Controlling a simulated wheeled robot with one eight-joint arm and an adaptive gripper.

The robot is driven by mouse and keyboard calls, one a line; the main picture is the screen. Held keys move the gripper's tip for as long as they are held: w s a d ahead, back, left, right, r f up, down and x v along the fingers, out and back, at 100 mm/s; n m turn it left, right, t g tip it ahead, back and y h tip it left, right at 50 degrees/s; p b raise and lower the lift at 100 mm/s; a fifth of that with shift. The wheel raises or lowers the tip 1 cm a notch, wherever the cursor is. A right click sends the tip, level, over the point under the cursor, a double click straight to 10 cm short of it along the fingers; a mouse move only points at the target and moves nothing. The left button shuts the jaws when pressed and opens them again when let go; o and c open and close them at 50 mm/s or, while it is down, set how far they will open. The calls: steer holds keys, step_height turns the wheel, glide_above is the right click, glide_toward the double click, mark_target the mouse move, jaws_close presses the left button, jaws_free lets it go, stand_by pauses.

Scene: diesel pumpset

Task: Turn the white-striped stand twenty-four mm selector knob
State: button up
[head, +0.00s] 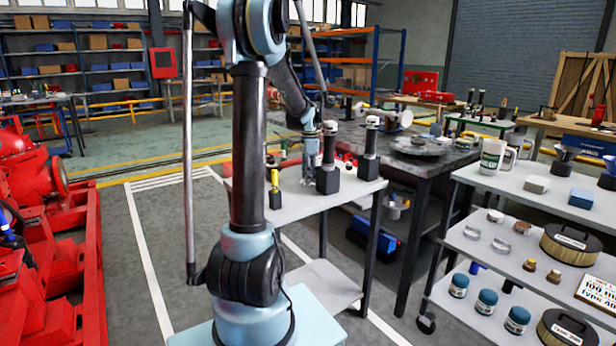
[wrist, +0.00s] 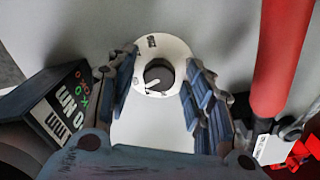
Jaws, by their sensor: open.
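In the wrist view a white round dial (wrist: 176,50) with small dark marks has a dark round knob (wrist: 158,76) with a white stripe at its centre. My gripper (wrist: 161,88) is open, with one blue-padded finger on each side of the dial in the picture. I cannot tell whether the fingers touch anything. In the head view my gripper (head: 311,165) points down over the white cart top (head: 300,207), beside a black stand (head: 328,180) with a white-banded top. The knob is hidden there, and I cannot tell which stand bears it.
A dark block (wrist: 62,112) with lettering sits left of the fingers in the wrist view, and a red cylinder (wrist: 281,55) rises close on the right. Another black stand (head: 369,160) and a small yellow-topped one (head: 275,190) share the cart. The cart's front has free room.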

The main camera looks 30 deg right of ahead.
steer(key=c, duration=1)
steer(key=shift+c, duration=0.2)
steer(key=shift+n, duration=0.4)
steer(key=n, duration=0.6)
steer(key=shift+n, duration=0.3)
steer(key=n, duration=0.6)
steer(key=shift+w, duration=0.1)
steer(key=shift+n, duration=0.4)
